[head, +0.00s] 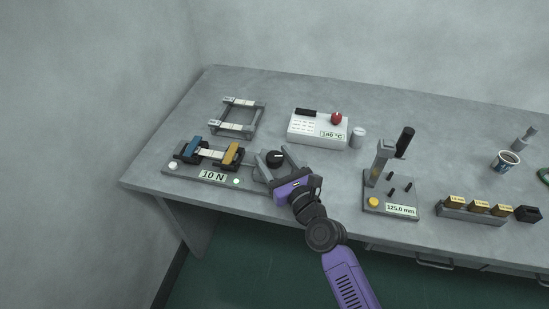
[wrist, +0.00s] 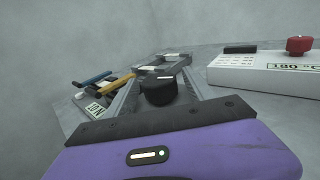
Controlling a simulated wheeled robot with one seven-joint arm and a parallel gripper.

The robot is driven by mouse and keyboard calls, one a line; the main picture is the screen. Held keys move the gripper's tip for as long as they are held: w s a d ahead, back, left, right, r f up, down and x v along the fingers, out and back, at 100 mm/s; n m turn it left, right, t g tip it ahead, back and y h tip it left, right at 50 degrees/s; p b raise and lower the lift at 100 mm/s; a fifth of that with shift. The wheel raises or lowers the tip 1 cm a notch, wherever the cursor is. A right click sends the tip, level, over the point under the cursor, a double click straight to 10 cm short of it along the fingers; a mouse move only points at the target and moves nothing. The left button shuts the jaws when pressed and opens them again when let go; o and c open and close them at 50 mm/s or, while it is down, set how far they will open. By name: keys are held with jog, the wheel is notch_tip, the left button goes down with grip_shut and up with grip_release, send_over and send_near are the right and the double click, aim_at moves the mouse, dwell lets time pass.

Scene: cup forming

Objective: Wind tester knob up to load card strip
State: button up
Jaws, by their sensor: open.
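The tester (head: 205,172) stands at the left front of the bench, with a label reading 10 N. A blue clamp (head: 190,146) and an orange clamp (head: 232,154) sit on it, and a pale card strip (head: 211,153) spans between them. The black knob (head: 274,158) is at the tester's right end. My gripper (head: 275,155) is open, its two fingers on either side of the knob. In the wrist view the knob (wrist: 158,91) stands between the fingers; whether they touch it cannot be told. The clamps show at the left there, partly cut off by the tester's angle.
A grey rack (head: 258,119) with pale strips lies behind the tester. A white box (head: 318,128) labelled 180 °C with a red knob stands behind my gripper, beside a small metal cylinder (head: 358,134). A 125.0 mm fixture (head: 388,205) stands to the right.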

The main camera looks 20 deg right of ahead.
jog(key=shift+c, duration=0.2)
grip_shut()
jog(key=shift+r, duration=0.1)
jog(key=shift+r+m+h+p, duration=0.2)
jog(key=shift+m+h+p, duration=0.1)
jog(key=shift+p, duration=0.75)
jog(key=shift+a+r+h+p, duration=0.1)
jog(key=shift+h+p, duration=0.2)
jog(key=shift+p, duration=0.3)
jog(key=m+h+p, duration=0.2)
jog(key=p, duration=0.3)
jog(key=shift+w+h, duration=0.1)
jog(key=shift+h, duration=0.2)
jog(key=shift+m+g+h+p, duration=0.3)
jog(key=shift+m+h+p, duration=0.65)
jog(key=shift+h, duration=0.65)
jog(key=shift+f+m+g+h, duration=0.2)
jog(key=shift+m+g+h, duration=0.2)
jog(key=shift+m+h, duration=0.45)
jog(key=shift+h, duration=0.25)
